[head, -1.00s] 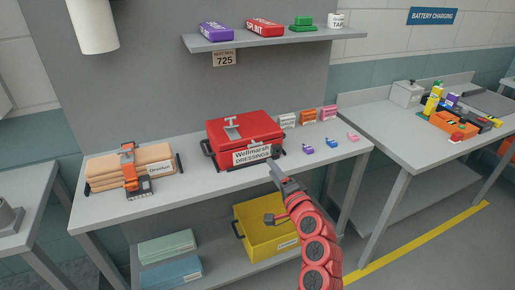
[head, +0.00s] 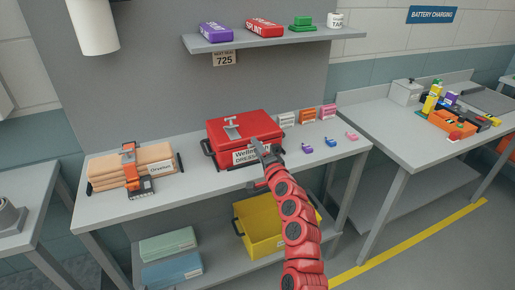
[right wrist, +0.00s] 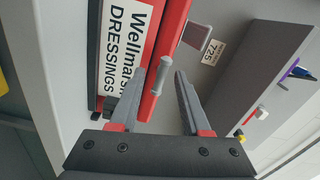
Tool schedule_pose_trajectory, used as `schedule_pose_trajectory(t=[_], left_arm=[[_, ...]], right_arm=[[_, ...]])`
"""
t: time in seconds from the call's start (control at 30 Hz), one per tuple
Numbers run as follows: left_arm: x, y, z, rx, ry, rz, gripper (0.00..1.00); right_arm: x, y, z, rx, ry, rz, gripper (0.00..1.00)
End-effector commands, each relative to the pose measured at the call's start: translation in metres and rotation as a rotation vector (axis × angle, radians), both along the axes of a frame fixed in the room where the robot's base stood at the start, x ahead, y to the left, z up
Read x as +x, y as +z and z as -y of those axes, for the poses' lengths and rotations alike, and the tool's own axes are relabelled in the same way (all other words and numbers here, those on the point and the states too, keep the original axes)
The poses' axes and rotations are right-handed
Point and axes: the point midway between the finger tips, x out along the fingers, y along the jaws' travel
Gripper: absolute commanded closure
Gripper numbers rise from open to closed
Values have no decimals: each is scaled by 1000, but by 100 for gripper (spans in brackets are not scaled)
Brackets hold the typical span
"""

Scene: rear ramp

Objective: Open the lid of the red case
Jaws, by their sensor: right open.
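The red case (head: 262,124) stands on the grey workbench with its lid (head: 256,119) shut. A grey T-shaped fitting (head: 232,124) is on top of the lid. A white "Wellmarsh DRESSINGS" label is on its front, partly covered by my right gripper (head: 258,146) in the head view. My right gripper (right wrist: 172,68) is open at the case's front. In the right wrist view, the red case (right wrist: 170,32) appears turned on its side, and a small grey bar (right wrist: 160,76) shows between the fingers; I cannot tell whether they touch it. My left gripper is out of view.
Small labelled boxes (head: 308,116) and small coloured items (head: 330,143) sit right of the case. Strapped tan bundles (head: 130,168) lie left. A shelf (head: 280,40) hangs above; a yellow bin (head: 262,243) is below. Bare bench (head: 200,188) lies left of my arm.

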Motion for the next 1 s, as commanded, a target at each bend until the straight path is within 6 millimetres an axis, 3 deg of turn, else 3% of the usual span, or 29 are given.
schedule_pose_trajectory(t=[0.23, 0.5, 1.0], left_arm=[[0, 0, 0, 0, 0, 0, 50], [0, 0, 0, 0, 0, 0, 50], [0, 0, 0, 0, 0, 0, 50]], right_arm=[[0, 0, 0, 0, -1, 1, 55], [0, 1, 0, -1, -1, 1, 100], [0, 1, 0, -2, -1, 2, 100]])
